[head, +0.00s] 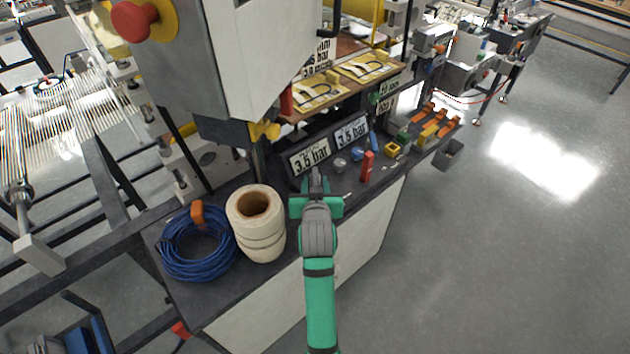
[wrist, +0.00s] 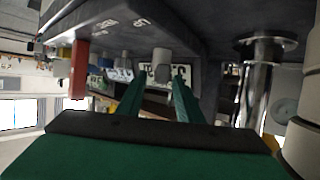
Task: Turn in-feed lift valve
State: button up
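No part I can see is legibly marked as the in-feed lift valve, so I cannot tell which it is. A yellow winged handle (head: 264,131) sits under the grey machine housing. A small grey knob (head: 340,165) stands on the dark bench by the "3.5 bar" signs (head: 309,158). My gripper (head: 316,190) is over the bench in front of these signs. In the upside-down wrist view its two green fingers (wrist: 158,98) are apart with nothing held. A grey knob (wrist: 162,57) shows beyond the fingers, apart from them.
A white roll (head: 257,235) and a coiled blue hose (head: 194,246) lie left of my gripper. A red upright piece (head: 367,167) stands to its right. A metal post (wrist: 262,75) is close on the right in the wrist view. The floor (head: 500,260) at right is clear.

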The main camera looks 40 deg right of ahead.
jog(key=shift+x, duration=0.85)
jog(key=shift+c, duration=0.4)
grip_shut()
